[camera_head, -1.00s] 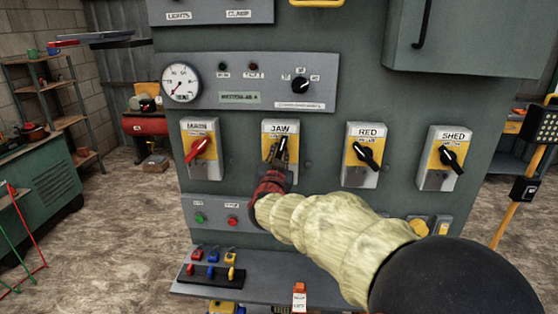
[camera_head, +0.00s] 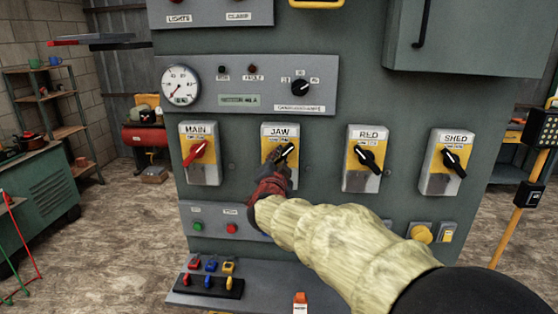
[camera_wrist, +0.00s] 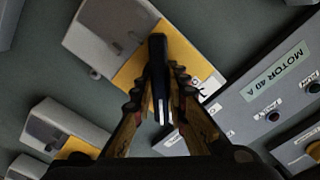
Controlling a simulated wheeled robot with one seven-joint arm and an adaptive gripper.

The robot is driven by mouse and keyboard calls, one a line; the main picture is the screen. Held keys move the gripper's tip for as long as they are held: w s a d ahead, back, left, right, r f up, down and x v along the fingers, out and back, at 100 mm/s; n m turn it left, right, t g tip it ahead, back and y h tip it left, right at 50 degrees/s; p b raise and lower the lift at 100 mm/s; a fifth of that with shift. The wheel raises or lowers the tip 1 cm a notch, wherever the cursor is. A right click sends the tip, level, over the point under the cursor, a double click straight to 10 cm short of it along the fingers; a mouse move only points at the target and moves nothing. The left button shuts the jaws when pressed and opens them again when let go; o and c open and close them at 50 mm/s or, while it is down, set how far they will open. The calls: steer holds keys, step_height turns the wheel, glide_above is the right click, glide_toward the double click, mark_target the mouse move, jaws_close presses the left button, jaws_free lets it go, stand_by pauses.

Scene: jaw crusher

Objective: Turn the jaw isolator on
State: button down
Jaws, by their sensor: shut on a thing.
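The JAW isolator (camera_head: 268,134) is a grey box with a yellow plate, second from left in the row on the green cabinet. Its black handle (camera_head: 289,150) shows just past my fingers, its visible end tilted up to the right. My gripper (camera_head: 279,158) is at the front of this box, with the arm reaching in from the lower right. In the wrist view, the fingers of my gripper (camera_wrist: 160,88) stand on both sides of the black handle (camera_wrist: 158,60) and are shut on it. The lower part of the isolator is hidden behind my gripper.
The MAIN isolator (camera_head: 200,165) with a red handle is to the left. The RED (camera_head: 362,170) and SHED (camera_head: 447,172) isolators are to the right. A meter panel (camera_head: 250,92) is above. A shelf with coloured padlocks (camera_head: 211,280) juts out below.

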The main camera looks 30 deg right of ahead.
steer(key=shift+f, duration=0.1)
steer(key=c, duration=1.8)
jaws_free()
steer(key=shift+o, duration=0.2)
steer(key=v, duration=1.2)
